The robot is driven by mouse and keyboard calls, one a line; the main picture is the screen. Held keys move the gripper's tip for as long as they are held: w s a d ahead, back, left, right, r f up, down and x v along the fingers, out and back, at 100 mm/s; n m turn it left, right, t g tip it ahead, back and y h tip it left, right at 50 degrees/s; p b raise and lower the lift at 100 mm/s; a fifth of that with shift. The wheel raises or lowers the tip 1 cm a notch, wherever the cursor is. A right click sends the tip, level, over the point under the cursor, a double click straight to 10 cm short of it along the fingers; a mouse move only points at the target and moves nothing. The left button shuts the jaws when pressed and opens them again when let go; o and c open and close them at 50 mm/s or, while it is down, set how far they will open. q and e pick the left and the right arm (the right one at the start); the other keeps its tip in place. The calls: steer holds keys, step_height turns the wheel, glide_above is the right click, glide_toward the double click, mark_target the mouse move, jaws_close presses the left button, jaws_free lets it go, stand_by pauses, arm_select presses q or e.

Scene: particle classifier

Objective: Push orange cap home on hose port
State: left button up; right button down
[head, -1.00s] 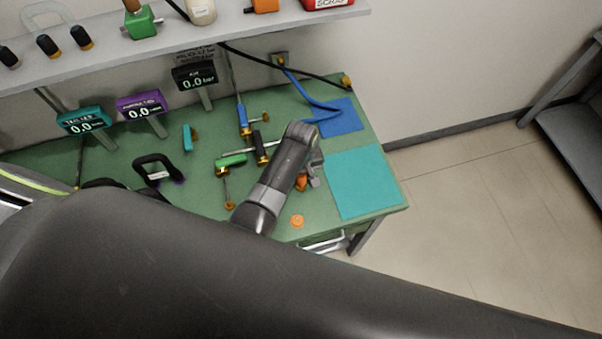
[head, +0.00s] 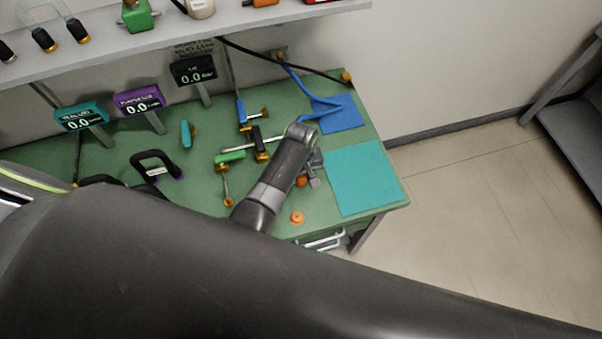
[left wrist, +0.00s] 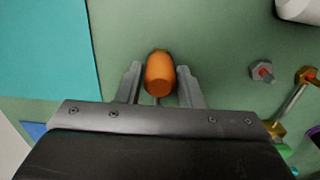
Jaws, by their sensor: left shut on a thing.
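My left gripper (head: 310,180) is over the green bench near the teal mat, its fingers pointing down. In the left wrist view its two grey fingers (left wrist: 159,70) stand on either side of an orange cap (left wrist: 159,76), shut on it. The orange cap also shows in the head view (head: 301,181), partly behind the gripper. My right gripper is not in view.
A flat orange disc (head: 297,217) lies near the bench's front edge. Brass fittings with green (head: 231,157) and black handles stand left of the gripper. The teal mat (head: 363,180) and blue mat (head: 342,117) are bare or nearly so. My dark arm fills the foreground.

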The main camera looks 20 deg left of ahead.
arm_select(q)
steer(key=shift+f, duration=0.2)
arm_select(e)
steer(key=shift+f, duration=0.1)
arm_select(q)
steer(key=o, duration=1.1)
steer(key=shift+c, duration=0.2)
